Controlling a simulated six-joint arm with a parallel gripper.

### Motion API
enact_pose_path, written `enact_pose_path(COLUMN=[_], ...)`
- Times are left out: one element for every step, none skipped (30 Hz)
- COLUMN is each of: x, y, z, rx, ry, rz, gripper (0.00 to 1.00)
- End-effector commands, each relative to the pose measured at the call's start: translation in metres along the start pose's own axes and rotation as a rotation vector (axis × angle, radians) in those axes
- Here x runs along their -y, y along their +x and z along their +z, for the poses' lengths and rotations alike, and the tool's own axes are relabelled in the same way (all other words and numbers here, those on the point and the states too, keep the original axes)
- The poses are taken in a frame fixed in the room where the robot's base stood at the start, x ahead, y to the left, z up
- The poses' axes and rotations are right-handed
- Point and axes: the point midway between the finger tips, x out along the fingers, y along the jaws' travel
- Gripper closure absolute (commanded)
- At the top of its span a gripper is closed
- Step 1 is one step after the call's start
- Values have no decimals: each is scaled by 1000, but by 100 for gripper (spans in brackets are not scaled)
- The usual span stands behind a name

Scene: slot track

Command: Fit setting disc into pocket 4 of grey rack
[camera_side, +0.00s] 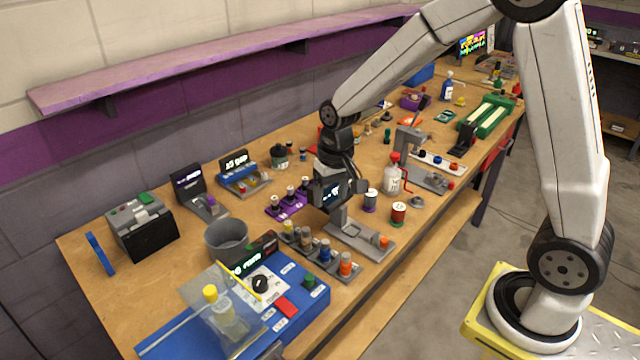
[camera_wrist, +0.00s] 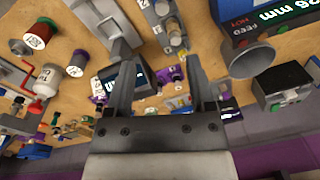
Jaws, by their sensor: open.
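The grey rack (camera_side: 318,262) lies near the front edge of the table in the side view, holding several upright cylinders with yellow, brown, blue and orange tops. It also shows at the top of the wrist view (camera_wrist: 166,30). I cannot read its pocket numbers. A small dark grey round part (camera_side: 416,202) lies on the table to the right of the red spool; it may be the setting disc, but I cannot be sure. My gripper (camera_side: 340,195) is open and empty above the table, behind the grey rack. Its two fingers stand apart in the wrist view (camera_wrist: 160,68).
A purple rack (camera_side: 285,206) with cylinders stands behind the grey rack. A grey fixture (camera_side: 362,240) and red spool (camera_side: 398,213) are to the right. A grey cup (camera_side: 226,238) and blue machine (camera_side: 300,310) are to the left. Bare table is scarce near the rack.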

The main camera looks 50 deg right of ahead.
Motion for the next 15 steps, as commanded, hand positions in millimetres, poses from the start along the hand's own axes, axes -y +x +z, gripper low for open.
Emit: enact_pose_path(x=[-2,-4,-6,-8,-9,-12,-13,-15,-17,-19,-20,-22,-23,-24,-26], y=[-2,-2,-3,-4,-4,-4,-4,-4,-3,-3,-3,-2,-2,-1,-1], z=[12,19,28,35,42,51,58,65,74,80,86,93,98,102,107], rx=[-19,-29,-45,-57,-69,-84,-94,-106,-119,-128,-138,-149,-155,-162,-169], ry=[-28,-46,-70,-89,-106,-131,-149,-166,-190,-205,-220,-238,-249,-261,-274], rz=[2,4,6,7,8,10,12,13,15,16,17,18,19,20,21], gripper=[30,30,30,30,30,30,30,30,30,30,30,30,30,30,30])
